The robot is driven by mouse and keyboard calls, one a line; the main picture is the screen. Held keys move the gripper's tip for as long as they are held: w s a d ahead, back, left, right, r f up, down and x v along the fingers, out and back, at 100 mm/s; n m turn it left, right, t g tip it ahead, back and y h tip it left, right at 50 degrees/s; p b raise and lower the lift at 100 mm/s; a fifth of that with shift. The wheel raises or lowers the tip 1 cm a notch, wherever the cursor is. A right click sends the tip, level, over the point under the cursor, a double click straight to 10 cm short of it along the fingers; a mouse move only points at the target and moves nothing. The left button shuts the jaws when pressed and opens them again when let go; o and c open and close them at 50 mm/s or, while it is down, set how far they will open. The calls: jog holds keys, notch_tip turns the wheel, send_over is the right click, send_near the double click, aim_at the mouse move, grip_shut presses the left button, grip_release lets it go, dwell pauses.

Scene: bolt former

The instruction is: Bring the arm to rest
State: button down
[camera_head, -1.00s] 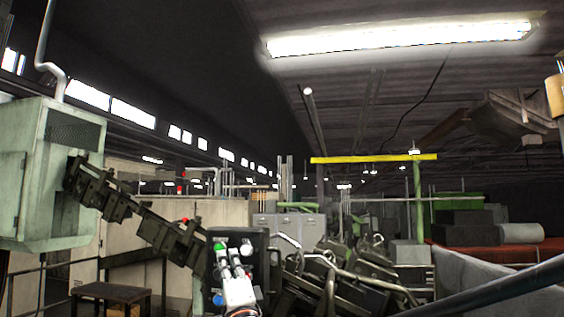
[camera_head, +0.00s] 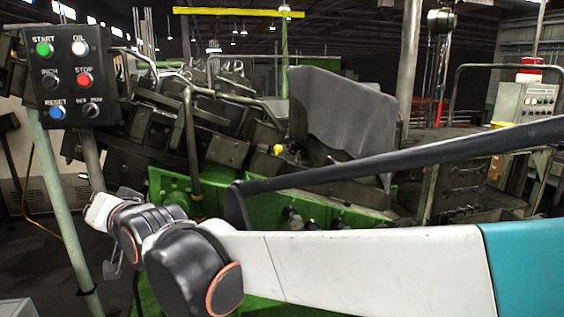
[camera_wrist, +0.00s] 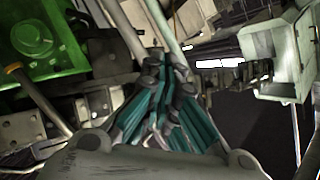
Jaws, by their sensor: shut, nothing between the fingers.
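My arm reaches across the head view from the right, with a teal section and a white link ending in dark, orange-ringed joints. My gripper (camera_wrist: 166,68) shows in the wrist view, its teal and black fingers drawn together with nothing between them. In the head view the arm's end is low at the left, and the fingers are too small and partly hidden to read. The control box (camera_head: 70,75) with START, OIL, INCH, STOP and RESET buttons is above and left of the arm's end. The arm's end appears apart from it.
A green-based bolt former (camera_head: 225,130) with dark blocks and bent pipes stands behind my arm. A pale green post (camera_head: 62,205) is at the left under the box. A grey cabinet (camera_head: 525,105) with buttons is at the right. Dark floor shows at lower left.

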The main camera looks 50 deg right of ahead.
jog(key=s+f+n+g+b, duration=0.2)
jog(key=s+f, duration=0.5)
jog(key=f, duration=0.4)
jog(key=s+d+f+n+g+b, duration=0.1)
jog(key=s+f+n+g+b, duration=0.2)
jog(key=s+f+b, duration=0.4)
jog(key=s+f+n+g+b, duration=0.3)
jog(key=s+f, duration=0.5)
jog(key=f, duration=0.8)
jog(key=shift+s+d+f+g+h+b, duration=0.25)
jog(key=shift+d+g+h+b, duration=0.1)
jog(key=shift+g+b, duration=0.25)
